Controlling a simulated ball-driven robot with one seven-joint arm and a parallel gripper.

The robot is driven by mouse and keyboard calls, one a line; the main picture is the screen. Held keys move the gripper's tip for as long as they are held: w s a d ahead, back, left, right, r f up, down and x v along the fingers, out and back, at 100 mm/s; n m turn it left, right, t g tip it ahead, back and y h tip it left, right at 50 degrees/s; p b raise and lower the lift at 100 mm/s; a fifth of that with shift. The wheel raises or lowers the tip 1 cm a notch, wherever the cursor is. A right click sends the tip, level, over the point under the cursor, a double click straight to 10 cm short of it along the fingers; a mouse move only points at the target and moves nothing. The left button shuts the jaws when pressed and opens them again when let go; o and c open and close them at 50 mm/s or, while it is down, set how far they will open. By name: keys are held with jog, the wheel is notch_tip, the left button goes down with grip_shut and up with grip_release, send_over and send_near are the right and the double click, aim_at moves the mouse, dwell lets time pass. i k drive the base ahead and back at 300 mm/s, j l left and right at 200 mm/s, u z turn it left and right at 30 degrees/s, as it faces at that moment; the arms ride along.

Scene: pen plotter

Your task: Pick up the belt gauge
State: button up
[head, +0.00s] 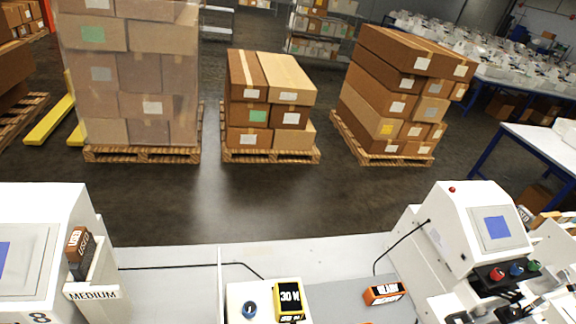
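I cannot tell for sure which thing is the belt gauge. A small yellow and black block (289,299) with a white label reading "30 M" stands at the bottom centre of the bench. An orange block (384,292) with a dark label lies to its right on a grey surface; its lettering is hard to read. A small blue ring-shaped part (249,310) sits on a white surface left of the yellow block. My gripper is not in view.
A white machine with a blue screen (497,228) and coloured knobs stands right. Another white machine (40,215) and a holder marked "MEDIUM" (92,295) stand left. Black cables run along the bench (170,285). Behind are open floor (250,200) and pallets of cartons (270,105).

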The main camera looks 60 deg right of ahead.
aim_at(287, 297)
jog(key=z, duration=1.35)
